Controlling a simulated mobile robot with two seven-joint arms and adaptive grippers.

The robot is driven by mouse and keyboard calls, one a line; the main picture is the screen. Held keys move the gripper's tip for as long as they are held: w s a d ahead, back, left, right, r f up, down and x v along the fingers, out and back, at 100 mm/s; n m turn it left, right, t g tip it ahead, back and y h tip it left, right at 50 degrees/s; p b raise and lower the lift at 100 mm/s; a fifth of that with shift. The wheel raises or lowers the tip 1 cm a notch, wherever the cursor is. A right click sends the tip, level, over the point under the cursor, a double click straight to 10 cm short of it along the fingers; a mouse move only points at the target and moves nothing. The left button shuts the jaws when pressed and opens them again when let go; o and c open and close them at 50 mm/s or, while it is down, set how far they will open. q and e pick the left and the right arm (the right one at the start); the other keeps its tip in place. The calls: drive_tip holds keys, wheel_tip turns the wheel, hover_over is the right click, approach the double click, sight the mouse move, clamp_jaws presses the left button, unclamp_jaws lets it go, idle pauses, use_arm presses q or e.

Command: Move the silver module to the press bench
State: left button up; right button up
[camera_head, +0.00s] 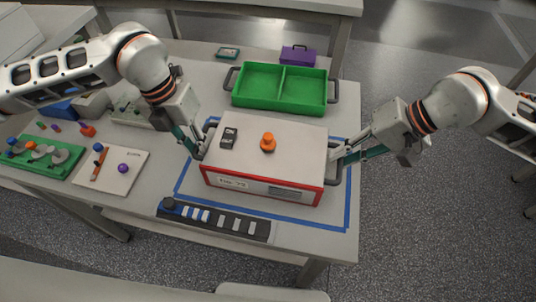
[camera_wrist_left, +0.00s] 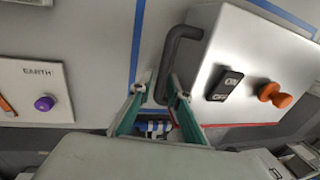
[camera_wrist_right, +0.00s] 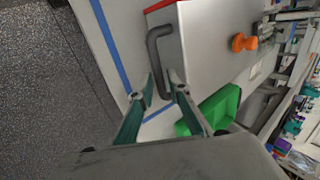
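The silver module (camera_head: 295,150) is a pale box with red front edging, an orange knob (camera_head: 268,142), an ON/OFF switch (camera_head: 229,138) and a dark handle at each side. It rests on the table inside a blue tape outline. My left gripper (camera_head: 201,150) is at its left handle; in the left wrist view that handle (camera_wrist_left: 172,52) lies between the parted fingers (camera_wrist_left: 160,88). My right gripper (camera_head: 339,158) is at the right handle; in the right wrist view the handle (camera_wrist_right: 153,50) reaches between the parted fingers (camera_wrist_right: 158,88). I cannot tell which surface is the press bench.
A green two-part tray (camera_head: 283,68) stands behind the module, with a purple box (camera_head: 298,55) beyond it. A dark strip with blue and white blocks (camera_head: 214,220) lies in front. A white EARTH board (camera_head: 132,178) and a green board (camera_head: 68,165) are at left. Floor shows right of the table.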

use_arm(q)
clamp_jaws()
use_arm(e)
clamp_jaws()
use_arm(q)
drive_tip(key=shift+w+r, duration=0.1)
drive_tip(key=shift+r, duration=0.1)
use_arm(e)
drive_tip(key=shift+r, duration=0.2)
